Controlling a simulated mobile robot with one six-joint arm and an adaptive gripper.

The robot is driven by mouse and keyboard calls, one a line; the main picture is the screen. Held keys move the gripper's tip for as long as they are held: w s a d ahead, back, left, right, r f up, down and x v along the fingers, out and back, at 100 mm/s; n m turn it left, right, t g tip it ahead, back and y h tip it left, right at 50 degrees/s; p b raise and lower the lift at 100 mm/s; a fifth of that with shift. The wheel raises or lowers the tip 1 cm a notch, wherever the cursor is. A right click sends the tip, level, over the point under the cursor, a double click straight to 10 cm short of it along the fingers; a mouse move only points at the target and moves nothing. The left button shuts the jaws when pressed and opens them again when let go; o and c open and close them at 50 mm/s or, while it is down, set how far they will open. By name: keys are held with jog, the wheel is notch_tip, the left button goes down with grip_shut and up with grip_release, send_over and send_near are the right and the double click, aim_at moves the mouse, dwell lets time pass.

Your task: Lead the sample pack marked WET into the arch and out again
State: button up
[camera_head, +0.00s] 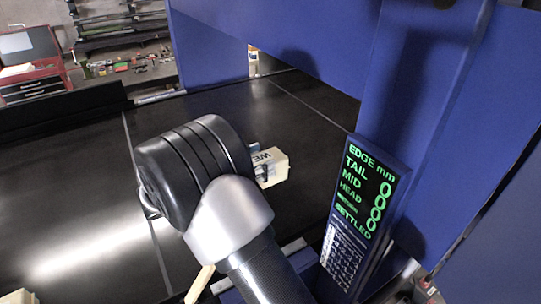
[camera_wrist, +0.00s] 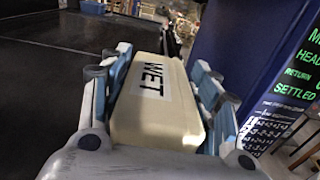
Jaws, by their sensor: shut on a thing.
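The cream sample pack (camera_head: 273,168) has a white label; its visible letters read WE in the head view, and WET shows in full in the wrist view (camera_wrist: 158,112). My gripper (camera_wrist: 160,60) is shut on the pack, with light-blue pads along both long sides. In the head view my wrist hides most of the gripper and part of the pack. The pack is at the black belt (camera_head: 215,105), close to the blue arch (camera_head: 400,75); I cannot tell whether it touches the belt. The arch spans the belt ahead and to the right.
A display (camera_head: 365,190) on the arch's near post reads EDGE mm, TAIL, MID, HEAD and SETTLED, with green zeros. A printed number sheet (camera_head: 341,262) hangs below it. A dark guard (camera_head: 60,112) runs along the far left belt edge.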

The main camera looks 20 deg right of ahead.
jog(key=s+a+p, duration=0.1)
jog(key=a, duration=1.1)
jog(key=shift+s+a, duration=0.15)
jog(key=shift+s, duration=0.2)
jog(key=shift+r+p, duration=0.1)
jog(key=shift+p, duration=0.2)
